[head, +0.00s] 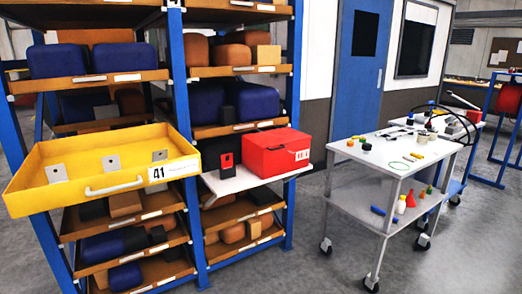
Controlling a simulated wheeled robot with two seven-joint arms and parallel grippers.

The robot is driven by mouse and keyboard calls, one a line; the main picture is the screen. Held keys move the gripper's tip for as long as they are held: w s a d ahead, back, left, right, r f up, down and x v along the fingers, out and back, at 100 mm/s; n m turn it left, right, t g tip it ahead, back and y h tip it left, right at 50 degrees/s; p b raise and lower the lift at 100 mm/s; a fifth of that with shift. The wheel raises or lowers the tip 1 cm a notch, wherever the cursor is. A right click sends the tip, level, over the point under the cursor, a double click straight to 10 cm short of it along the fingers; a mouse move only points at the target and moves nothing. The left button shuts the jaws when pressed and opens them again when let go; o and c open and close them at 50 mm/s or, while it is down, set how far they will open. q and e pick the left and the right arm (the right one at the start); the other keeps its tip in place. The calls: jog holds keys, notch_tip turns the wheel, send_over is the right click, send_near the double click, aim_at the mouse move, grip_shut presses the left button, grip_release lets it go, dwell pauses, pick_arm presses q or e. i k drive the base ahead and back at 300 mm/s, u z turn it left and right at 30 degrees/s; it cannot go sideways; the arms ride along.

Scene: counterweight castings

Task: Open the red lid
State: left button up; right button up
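A red box (268,160) stands on a white pull-out shelf (240,184) on the right bay of the blue rack. Its red lid (272,138) looks shut, lying flat on top. A small white label (301,155) is at the right of the box's front. Neither of my grippers is in this view. The inside of the box is hidden.
A yellow drawer (120,193) marked 41 juts out at left, holding several grey plates. A black and red block (227,163) stands just left of the red box. A grey trolley (395,160) with small items is at right. Floor between rack and trolley is clear.

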aim_at(266, 139)
jog(key=u, duration=0.55)
jog(key=i, duration=1.9)
jog(key=z, duration=0.65)
